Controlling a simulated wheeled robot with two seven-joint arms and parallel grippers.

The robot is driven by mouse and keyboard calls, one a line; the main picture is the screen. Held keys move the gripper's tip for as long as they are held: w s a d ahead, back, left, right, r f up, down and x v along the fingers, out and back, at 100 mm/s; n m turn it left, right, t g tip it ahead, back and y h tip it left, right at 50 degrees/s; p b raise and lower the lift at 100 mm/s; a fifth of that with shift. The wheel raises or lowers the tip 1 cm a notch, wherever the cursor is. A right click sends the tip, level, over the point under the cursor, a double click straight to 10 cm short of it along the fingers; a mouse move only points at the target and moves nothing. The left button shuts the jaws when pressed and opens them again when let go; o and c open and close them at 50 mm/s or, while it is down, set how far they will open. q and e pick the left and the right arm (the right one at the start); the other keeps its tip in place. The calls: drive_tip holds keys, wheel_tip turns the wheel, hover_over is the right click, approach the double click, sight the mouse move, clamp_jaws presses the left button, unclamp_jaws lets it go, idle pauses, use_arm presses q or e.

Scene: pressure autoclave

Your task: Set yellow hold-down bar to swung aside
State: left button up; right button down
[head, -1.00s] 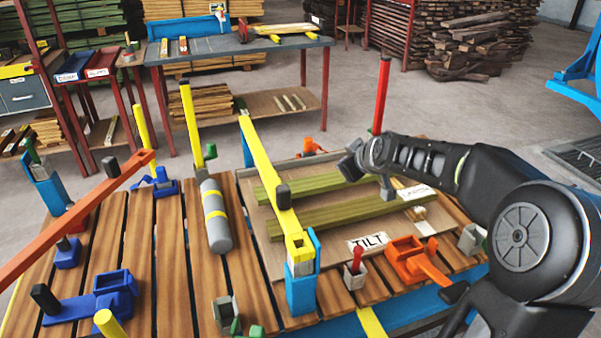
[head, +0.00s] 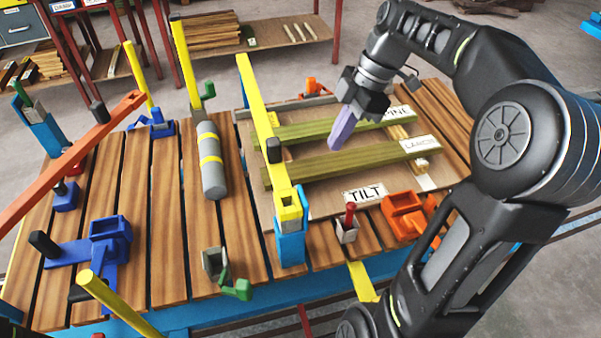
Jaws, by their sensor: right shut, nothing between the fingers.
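The yellow hold-down bar (head: 257,100) lies lengthwise across the left part of the board with the green timbers. A black knob (head: 273,150) stands up from its side. Its near end sits at the blue post (head: 290,242), and its far end is at the back of the table. My right gripper (head: 338,137) is shut and empty, with purple fingers pointing down and left. It appears above the green timbers, to the right of the black knob and apart from the bar. My left gripper is not in view.
Two green timbers (head: 330,165) lie under the bar. A TILT label (head: 364,193), a red-handled switch (head: 349,218) and an orange clamp (head: 405,213) are at the near right. A grey cylinder (head: 212,175) lies left of the bar. A red bar (head: 70,160) crosses the left side.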

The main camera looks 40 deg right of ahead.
drive_tip(key=w+a+f, duration=0.2)
drive_tip(key=a+f, duration=0.5)
drive_tip(key=f, duration=0.2)
drive_tip(key=shift+w+a+f+b, duration=0.2)
drive_tip(key=shift+w+b, duration=0.1)
drive_tip(key=shift+b, duration=0.15)
